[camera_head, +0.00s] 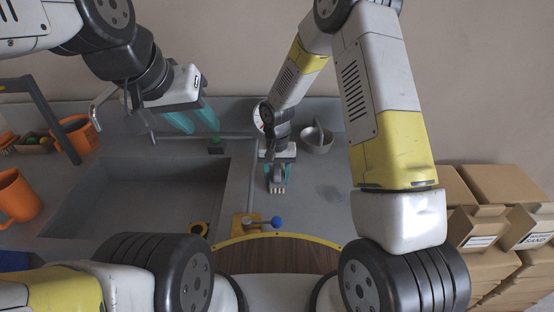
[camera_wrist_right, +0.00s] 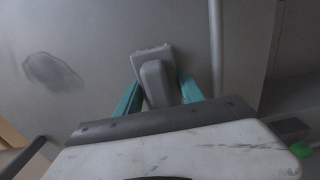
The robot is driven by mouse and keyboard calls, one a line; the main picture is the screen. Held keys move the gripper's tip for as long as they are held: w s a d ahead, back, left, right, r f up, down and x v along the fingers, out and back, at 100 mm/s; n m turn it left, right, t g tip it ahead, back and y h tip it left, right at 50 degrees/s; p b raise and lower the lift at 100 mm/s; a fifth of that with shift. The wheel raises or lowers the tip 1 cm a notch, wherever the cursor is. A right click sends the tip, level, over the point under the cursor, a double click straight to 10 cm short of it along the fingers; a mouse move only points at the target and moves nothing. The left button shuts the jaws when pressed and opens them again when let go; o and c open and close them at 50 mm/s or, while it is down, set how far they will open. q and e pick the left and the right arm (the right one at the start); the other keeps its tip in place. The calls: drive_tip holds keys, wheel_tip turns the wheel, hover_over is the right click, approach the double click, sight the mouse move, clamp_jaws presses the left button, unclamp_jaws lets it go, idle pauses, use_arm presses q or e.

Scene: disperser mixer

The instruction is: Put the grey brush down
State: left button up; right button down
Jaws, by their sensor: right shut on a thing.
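The grey brush (camera_head: 277,187) is between the teal fingers of my right gripper (camera_head: 277,172), over the grey counter to the right of the sink. Its pale bristle end points toward the front. In the right wrist view the grey brush (camera_wrist_right: 155,72) sits between the two teal fingers of my right gripper (camera_wrist_right: 163,95), which is shut on it. I cannot tell whether the brush touches the counter. My left gripper (camera_head: 196,121) is open and empty, above the back of the sink, its fingers apart.
The sink (camera_head: 140,190) lies left of the brush. A grey bowl (camera_head: 316,139) stands behind it to the right. A blue knob (camera_head: 277,223) is in front. A dark stain (camera_wrist_right: 52,72) marks the otherwise clear counter. Orange mugs are at left, cardboard boxes (camera_head: 480,210) at right.

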sight(277, 168)
drive_tip(key=shift+f, duration=0.3)
drive_tip(key=c, duration=0.7)
unclamp_jaws()
drive_tip(key=shift+s+f, duration=0.1)
wheel_tip(277, 168, up, 12)
drive_tip(key=shift+r, duration=0.2)
drive_tip(key=s+d+r+t, duration=0.1)
drive_tip(key=s+d+r, duration=0.15)
drive_tip(key=r, duration=0.25)
drive_tip(key=s+d+r+t+y, duration=0.1)
drive_tip(key=s+d+r, duration=0.15)
drive_tip(key=r, duration=0.25)
drive_tip(key=s+d+r+t, duration=0.1)
drive_tip(key=s+d+r, duration=0.1)
drive_tip(key=d+r, duration=0.3)
drive_tip(key=shift+s+d+r+n+t+y, duration=0.15)
drive_tip(key=shift+s+d+r+t, duration=0.5)
drive_tip(key=shift+s+r, duration=1.15)
drive_tip(key=shift+s+d+r+n+t+y, duration=0.1)
drive_tip(key=shift+s+d+r+t+y, duration=0.45)
drive_tip(key=shift+s, duration=2.3)
drive_tip(key=shift+s+d+r+n+t+h, duration=0.1)
drive_tip(key=shift+s+d+r+t, duration=0.3)
drive_tip(key=shift+s+d+r, duration=1.35)
drive_tip(key=shift+s+a+f, duration=0.35)
drive_tip(key=shift+s+a, duration=0.25)
drive_tip(key=shift+a, duration=0.25)
